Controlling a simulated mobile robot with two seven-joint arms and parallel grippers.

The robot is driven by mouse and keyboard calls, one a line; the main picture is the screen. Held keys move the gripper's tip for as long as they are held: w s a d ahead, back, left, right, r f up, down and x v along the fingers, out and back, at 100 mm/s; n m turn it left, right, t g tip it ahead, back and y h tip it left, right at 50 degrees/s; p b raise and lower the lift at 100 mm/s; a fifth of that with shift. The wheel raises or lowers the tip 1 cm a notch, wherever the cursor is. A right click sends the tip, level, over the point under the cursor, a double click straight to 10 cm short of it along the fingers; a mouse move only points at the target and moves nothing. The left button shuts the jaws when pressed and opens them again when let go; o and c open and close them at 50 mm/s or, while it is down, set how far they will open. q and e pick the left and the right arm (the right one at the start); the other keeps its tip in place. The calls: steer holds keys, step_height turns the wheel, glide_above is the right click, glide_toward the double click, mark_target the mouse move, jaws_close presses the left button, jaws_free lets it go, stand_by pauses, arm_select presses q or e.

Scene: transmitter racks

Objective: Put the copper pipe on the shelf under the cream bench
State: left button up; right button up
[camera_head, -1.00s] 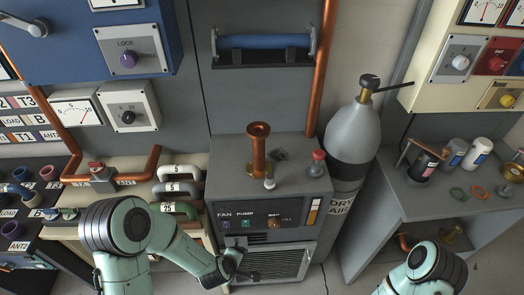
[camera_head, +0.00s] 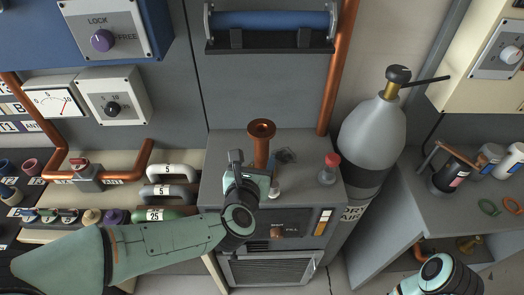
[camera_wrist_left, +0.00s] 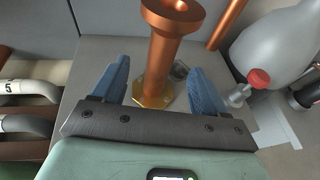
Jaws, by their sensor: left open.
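The copper pipe (camera_head: 262,143) stands upright on top of the grey cabinet (camera_head: 330,205), with a wide flange at its top. In the left wrist view the pipe (camera_wrist_left: 164,60) rises from a brass-coloured hexagonal foot. My left gripper (camera_head: 243,160) is open just in front of the pipe, and its arm hides the pipe's lower part in the head view. In the wrist view its blue fingers (camera_wrist_left: 158,85) point toward the pipe, one on each side, apart from it. My right gripper is out of view.
A red-capped fitting (camera_head: 328,169) stands on the cabinet right of the pipe. A grey gas cylinder (camera_head: 374,135) stands close behind at right. A grey bench (camera_head: 410,215) with several small items is at right.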

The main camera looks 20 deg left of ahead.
mark_target(260, 151)
arm_select(q)
steer(key=x, duration=0.5)
steer(key=p+x, duration=0.1)
steer(key=x, duration=0.2)
steer(key=shift+d+f+p, duration=0.15)
steer(key=shift+f+p, duration=0.1)
steer(key=shift+p, duration=0.05)
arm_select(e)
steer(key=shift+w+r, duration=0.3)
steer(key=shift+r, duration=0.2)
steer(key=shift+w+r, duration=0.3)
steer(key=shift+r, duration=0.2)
arm_select(q)
steer(key=shift+r, duration=0.1)
jaws_close()
